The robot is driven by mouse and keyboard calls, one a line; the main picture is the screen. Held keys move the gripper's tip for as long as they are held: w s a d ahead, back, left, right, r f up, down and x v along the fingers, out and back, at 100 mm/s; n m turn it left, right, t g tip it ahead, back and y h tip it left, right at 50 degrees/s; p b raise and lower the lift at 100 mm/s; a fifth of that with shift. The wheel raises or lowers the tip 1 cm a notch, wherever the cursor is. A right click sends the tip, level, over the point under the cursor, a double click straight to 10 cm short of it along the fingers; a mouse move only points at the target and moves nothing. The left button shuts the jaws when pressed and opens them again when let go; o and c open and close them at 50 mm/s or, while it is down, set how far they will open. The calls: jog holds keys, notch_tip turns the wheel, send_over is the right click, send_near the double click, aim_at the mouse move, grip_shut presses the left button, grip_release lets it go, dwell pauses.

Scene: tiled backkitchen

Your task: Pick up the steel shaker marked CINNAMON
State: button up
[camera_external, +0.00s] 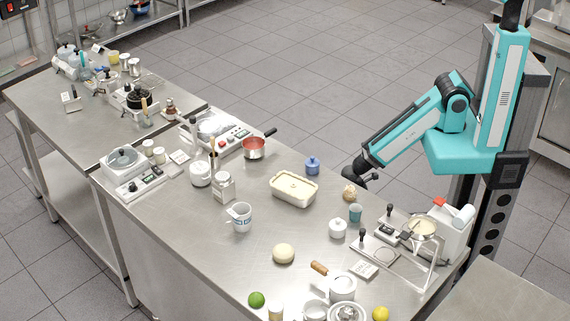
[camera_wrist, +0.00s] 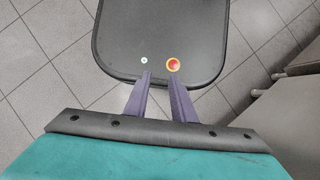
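No label reading CINNAMON is legible in either view. In the external view, small pale shakers or jars stand in two places. One pair of small containers (camera_external: 153,151) is beside the white scale on the left part of the counter. Another pair (camera_external: 130,62) is at the far back left. I cannot tell which, if any, is the cinnamon shaker. My gripper (camera_external: 366,177) hangs at the counter's right edge, far from both pairs. In the wrist view my gripper (camera_wrist: 159,77) has its two fingers apart with nothing between them, above my own dark base and the floor.
The steel counter (camera_external: 190,234) is crowded. A cream tub (camera_external: 293,190), blue jar (camera_external: 312,165), onion (camera_external: 350,193), teal cup (camera_external: 355,213) and red pan (camera_external: 253,148) stand near my arm's side. A framed stand (camera_external: 400,250) is at the right. Tiled floor (camera_external: 320,75) behind is clear.

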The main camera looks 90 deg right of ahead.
jog(key=o, duration=0.9)
jog(key=shift+o, duration=0.2)
